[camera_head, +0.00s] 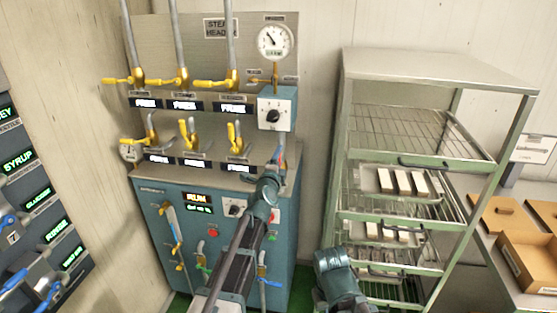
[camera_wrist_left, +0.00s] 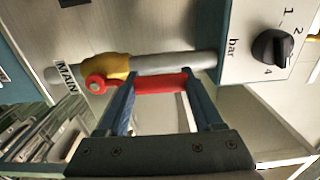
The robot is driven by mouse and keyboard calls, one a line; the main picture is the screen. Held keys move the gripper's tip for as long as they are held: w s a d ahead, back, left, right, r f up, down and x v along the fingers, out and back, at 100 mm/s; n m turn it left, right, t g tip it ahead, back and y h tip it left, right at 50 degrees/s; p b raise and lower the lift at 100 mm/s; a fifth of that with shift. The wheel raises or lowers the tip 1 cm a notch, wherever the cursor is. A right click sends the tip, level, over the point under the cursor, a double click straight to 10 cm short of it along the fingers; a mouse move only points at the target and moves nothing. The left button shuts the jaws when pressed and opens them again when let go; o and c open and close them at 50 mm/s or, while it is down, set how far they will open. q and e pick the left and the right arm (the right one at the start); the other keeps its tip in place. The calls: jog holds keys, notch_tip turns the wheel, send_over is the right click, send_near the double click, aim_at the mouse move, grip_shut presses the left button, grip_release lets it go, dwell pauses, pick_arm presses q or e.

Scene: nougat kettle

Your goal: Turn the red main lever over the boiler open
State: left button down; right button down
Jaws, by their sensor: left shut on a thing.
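The red main lever (camera_wrist_left: 160,83) shows in the left wrist view beside a brass valve (camera_wrist_left: 118,67) on a grey pipe, next to a MAIN label (camera_wrist_left: 67,77). It lies roughly in line with the pipe. My left gripper (camera_wrist_left: 159,80) has its two blue fingers on the lever, one toward each end of the red part, and is shut on it. In the head view my left gripper (camera_head: 281,158) is at the right side of the blue boiler cabinet (camera_head: 150,215), below the bar knob box; it mostly hides the lever there.
A knob box (camera_head: 276,112) and a round gauge (camera_head: 276,42) sit above the lever. Yellow-handled valves (camera_head: 183,82) line the panel to the left. A metal rack (camera_head: 425,70) with trays stands close on the right. A cardboard box (camera_head: 530,262) lies on the right bench.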

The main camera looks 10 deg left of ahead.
pick_arm(q)
jog(key=shift+s+d+f, duration=0.1)
jog(key=shift+c, duration=0.2)
grip_release()
jog(key=s, duration=1.3)
jog(key=shift+s+a, duration=0.3)
jog(key=shift+s, duration=0.05)
